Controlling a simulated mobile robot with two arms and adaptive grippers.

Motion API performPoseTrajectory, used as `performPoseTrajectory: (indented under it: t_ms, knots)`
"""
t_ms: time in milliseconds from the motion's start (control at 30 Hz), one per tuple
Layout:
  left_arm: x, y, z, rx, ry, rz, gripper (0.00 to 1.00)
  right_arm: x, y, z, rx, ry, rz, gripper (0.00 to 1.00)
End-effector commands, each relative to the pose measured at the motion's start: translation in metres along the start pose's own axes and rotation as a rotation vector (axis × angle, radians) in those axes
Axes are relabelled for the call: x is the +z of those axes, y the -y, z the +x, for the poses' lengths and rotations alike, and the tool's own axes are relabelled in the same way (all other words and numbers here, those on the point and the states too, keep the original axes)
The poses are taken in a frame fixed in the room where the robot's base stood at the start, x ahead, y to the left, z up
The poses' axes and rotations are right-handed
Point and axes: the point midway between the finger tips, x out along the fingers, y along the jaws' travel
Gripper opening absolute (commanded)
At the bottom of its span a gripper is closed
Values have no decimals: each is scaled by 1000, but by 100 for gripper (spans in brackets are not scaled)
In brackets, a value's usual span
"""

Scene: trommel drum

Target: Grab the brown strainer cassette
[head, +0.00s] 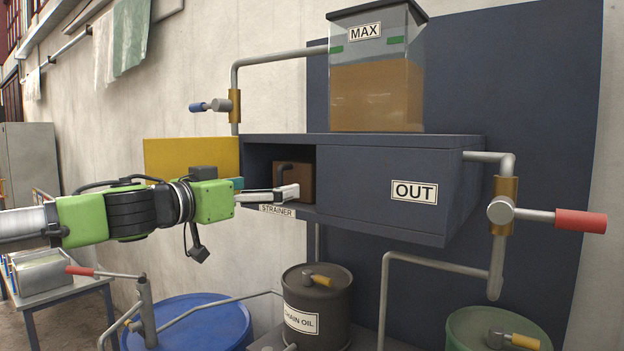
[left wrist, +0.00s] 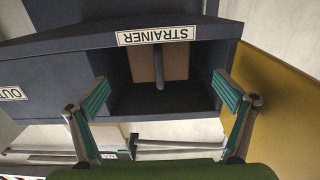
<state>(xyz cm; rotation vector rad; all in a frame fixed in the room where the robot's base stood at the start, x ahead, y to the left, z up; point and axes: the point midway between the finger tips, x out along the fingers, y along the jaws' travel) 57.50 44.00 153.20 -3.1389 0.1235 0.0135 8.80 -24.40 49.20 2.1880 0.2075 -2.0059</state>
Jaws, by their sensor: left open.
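The brown strainer cassette (head: 297,182) sits inside the open bay of the dark blue box, above the STRAINER label (head: 277,210). A dark bar handle sticks out of its front. In the left wrist view the cassette (left wrist: 146,66) and its handle (left wrist: 159,72) show upside down inside the bay. My left gripper (head: 290,191) is at the bay's opening, its fingers pointing into it. In the wrist view the left gripper (left wrist: 165,100) is open, its teal-padded fingers apart on either side of the bay, with nothing between them. My right gripper is not in view.
A yellow panel (head: 190,158) stands left of the bay, behind my left wrist. A tank of brown liquid (head: 376,95) stands on the box (head: 350,172). Pipes with valves run at both sides. A chain oil drum (head: 316,290) and a blue barrel (head: 190,330) stand below.

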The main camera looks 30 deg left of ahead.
Motion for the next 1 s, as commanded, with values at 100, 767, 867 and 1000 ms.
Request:
performPoseTrajectory:
  t_ms: [100,767,867,1000]
  knots:
    - [-8,-1,2,3,-6,-4,96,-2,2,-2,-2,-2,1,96]
    - [-8,1,71,0,-5,-1,96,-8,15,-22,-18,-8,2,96]
    - [-7,1,78,-1,-5,-2,96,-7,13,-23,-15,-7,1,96]
    - [-8,1,84,-1,-7,-2,96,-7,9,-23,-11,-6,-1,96]
